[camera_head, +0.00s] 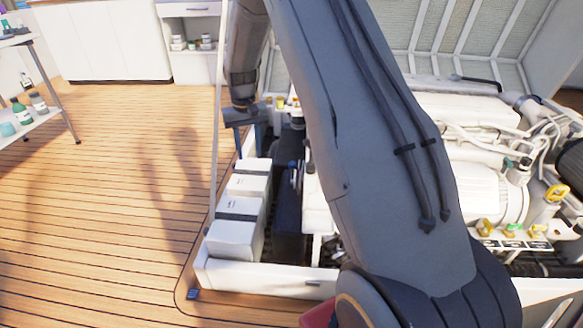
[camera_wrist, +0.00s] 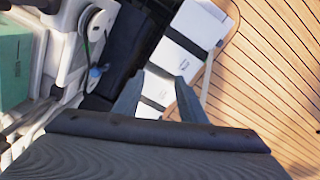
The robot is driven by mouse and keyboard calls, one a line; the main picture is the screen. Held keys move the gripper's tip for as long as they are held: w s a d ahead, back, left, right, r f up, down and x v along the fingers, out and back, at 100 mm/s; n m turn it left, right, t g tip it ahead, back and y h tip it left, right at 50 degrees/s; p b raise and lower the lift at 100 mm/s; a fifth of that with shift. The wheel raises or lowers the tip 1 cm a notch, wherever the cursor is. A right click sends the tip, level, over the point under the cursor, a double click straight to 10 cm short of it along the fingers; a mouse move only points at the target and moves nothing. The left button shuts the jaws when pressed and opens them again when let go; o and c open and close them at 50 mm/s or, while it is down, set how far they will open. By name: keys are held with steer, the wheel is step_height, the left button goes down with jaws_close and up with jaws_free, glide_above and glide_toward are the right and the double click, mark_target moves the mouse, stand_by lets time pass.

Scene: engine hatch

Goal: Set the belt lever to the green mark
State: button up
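My gripper (camera_wrist: 157,92) has its two fingers apart with nothing held between them in the wrist view. In the head view my gripper (camera_head: 241,142) points down over the far left part of the hatch, above the white boxes. A small blue part (camera_wrist: 97,72), possibly the belt lever, shows beside a round pulley (camera_wrist: 92,24) in the wrist view, left of the fingers and apart from them. A blue spot (camera_head: 293,178) also shows in the head view, partly beside my arm. I cannot make out the green mark for certain; a thin dark-green line crosses near the pulley.
White boxes with black straps (camera_head: 234,240) stand along the hatch's left side. The white hatch rim (camera_head: 270,277) borders the opening. A white engine (camera_head: 470,125) fills the right, partly hidden by my arm. A green box (camera_wrist: 14,65) is at the wrist view's left.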

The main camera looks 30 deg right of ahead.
mark_target(292, 162)
steer(key=w+d+f, duration=0.1)
steer(key=d+f, duration=0.1)
steer(key=d, duration=0.3)
steer(key=d+f+m, duration=0.1)
steer(key=d+f, duration=0.2)
steer(key=d, duration=0.3)
steer(key=w+d+f+m, duration=0.1)
steer(key=d+f, duration=0.2)
steer(key=d, duration=0.2)
steer(key=shift+w+d, duration=0.3)
steer(key=shift+d, duration=0.05)
steer(key=shift+d+f, duration=0.2)
steer(key=shift+f, duration=0.05)
step_height(292, 162, down, 8)
steer(key=shift+r+b, duration=0.25)
steer(key=shift+b, duration=0.7)
jaws_close()
